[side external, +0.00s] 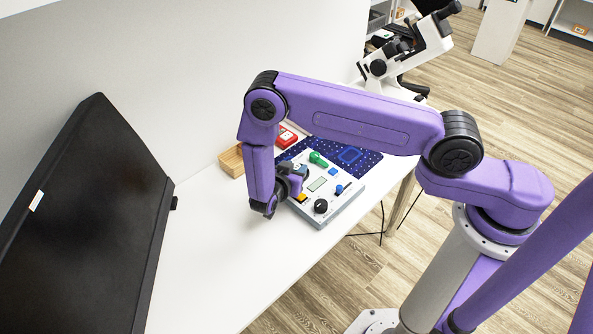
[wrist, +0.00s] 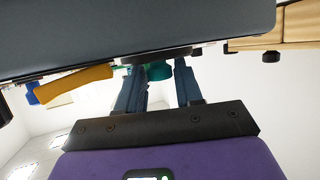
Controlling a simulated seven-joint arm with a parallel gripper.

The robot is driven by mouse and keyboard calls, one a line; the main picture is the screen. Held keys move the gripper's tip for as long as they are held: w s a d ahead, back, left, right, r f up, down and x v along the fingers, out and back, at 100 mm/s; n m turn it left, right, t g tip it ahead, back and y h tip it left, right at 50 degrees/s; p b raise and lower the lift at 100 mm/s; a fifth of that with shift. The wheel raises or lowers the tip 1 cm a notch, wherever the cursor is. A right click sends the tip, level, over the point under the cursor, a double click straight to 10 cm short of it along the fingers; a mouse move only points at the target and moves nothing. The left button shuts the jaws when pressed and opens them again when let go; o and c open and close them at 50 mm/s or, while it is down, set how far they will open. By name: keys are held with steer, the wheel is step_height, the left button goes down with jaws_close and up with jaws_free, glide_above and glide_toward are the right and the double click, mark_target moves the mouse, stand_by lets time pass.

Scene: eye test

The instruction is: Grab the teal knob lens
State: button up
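The teal knob lens (wrist: 160,70) shows in the wrist view between the tips of my gripper (wrist: 159,67), partly behind the left finger. In the wrist view the two blue-grey fingers stand apart with a gap between them. I cannot tell whether either finger touches the knob. In the side view my gripper (side external: 299,177) is at the left edge of the white test device (side external: 345,203), low over its top. There the hand and fingers hide much of this corner, and the teal knob is hard to make out.
An orange part (wrist: 75,83) sits close to the left finger. The device also carries a green knob (side external: 318,159), a black knob (side external: 320,206) and a blue knob (side external: 338,188). A wooden box (side external: 231,161) and red case (side external: 287,136) lie behind. A black monitor (side external: 85,225) stands left.

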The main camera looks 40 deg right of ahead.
jaws_close()
